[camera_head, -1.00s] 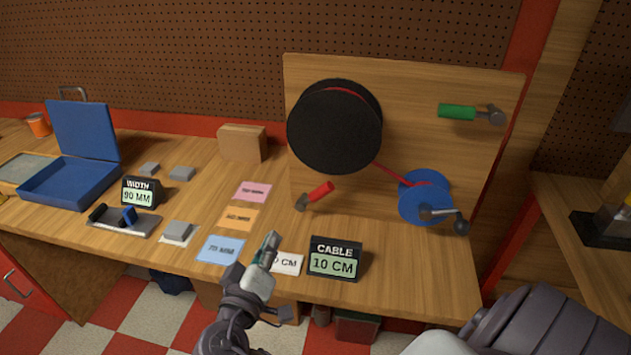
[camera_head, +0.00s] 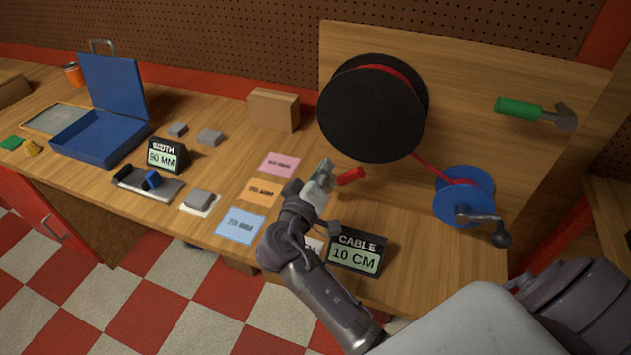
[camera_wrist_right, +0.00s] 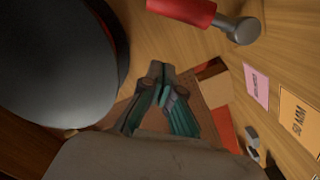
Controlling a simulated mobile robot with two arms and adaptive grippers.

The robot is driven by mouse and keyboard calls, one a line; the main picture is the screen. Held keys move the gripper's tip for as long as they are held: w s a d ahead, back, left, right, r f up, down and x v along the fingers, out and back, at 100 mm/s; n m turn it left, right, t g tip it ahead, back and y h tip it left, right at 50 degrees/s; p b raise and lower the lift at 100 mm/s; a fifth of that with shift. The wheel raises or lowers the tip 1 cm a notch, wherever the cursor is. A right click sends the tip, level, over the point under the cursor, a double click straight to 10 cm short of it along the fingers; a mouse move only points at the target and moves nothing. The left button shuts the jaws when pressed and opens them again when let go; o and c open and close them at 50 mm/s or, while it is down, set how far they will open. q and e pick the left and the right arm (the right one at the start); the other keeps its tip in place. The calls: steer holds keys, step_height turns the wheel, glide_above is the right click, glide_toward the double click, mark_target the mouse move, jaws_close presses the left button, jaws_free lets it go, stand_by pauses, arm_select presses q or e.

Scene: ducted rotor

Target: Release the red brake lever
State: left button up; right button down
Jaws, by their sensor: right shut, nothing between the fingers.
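The red brake lever (camera_head: 349,177) is on the wooden board below the black drum (camera_head: 373,108). In the head view its red handle shows just right of my right gripper (camera_head: 322,174), which hides its grey pivot end. In the right wrist view the red handle (camera_wrist_right: 183,11) and its grey pivot (camera_wrist_right: 241,29) show at the top. There my right gripper (camera_wrist_right: 158,70) is shut and empty, with its fingertips together, apart from the lever in the picture. The drum fills the left of that view. My left gripper is not in view.
A blue reel (camera_head: 463,197) with a crank sits right of the drum, joined to it by red cable. A green-handled lever (camera_head: 520,108) is at upper right. The CABLE 10 CM display (camera_head: 357,253) stands near the front edge. Coloured cards lie left of my arm.

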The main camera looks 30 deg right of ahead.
mark_target(350, 178)
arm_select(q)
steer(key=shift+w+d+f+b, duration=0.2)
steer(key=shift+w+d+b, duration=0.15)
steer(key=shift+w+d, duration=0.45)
arm_select(e)
steer(key=d+f, duration=0.2)
steer(key=d, duration=0.1)
steer(key=shift+s+d+f, duration=0.25)
steer(key=shift+s+f, duration=0.1)
steer(key=shift+s, duration=0.05)
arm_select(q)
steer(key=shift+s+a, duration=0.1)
arm_select(e)
steer(key=s+d+f+m+b, duration=0.1)
steer(key=b, duration=0.3)
steer(key=shift+f+m, duration=0.25)
steer(key=shift+m, duration=0.05)
steer(key=shift+s, duration=0.2)
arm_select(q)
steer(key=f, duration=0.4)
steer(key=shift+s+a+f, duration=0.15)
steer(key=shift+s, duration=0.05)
arm_select(e)
steer(key=shift+d+r, duration=0.15)
